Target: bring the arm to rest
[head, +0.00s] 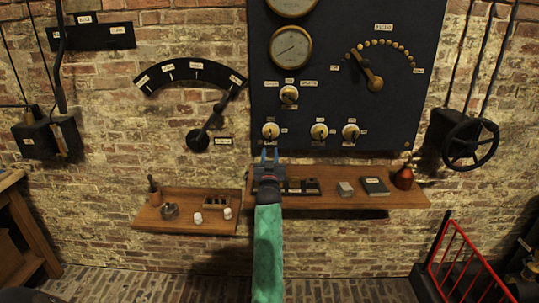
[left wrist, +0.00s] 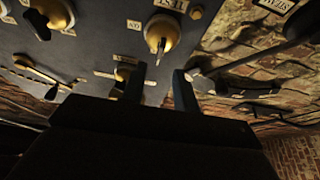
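My left gripper (head: 269,154) points up at the dark panel (head: 345,105), just below the lower left brass knob (head: 270,131). Its two fingers are apart with nothing between them, and a small gap shows between the fingertips and the knob. In the left wrist view, the fingers (left wrist: 158,85) also stand apart, with a brass knob (left wrist: 162,32) beyond them beside an upside-down label. My green-sleeved left forearm comes up from the bottom edge, in front of the wooden shelf (head: 335,199). My right gripper is not in view.
The shelf holds a grey block (head: 345,189), a dark book (head: 375,187) and a red flask (head: 404,177). A lower shelf (head: 190,222) at left holds small white jars (head: 197,218). A lever (head: 207,125) juts from the wall; a red rail (head: 465,265) stands right.

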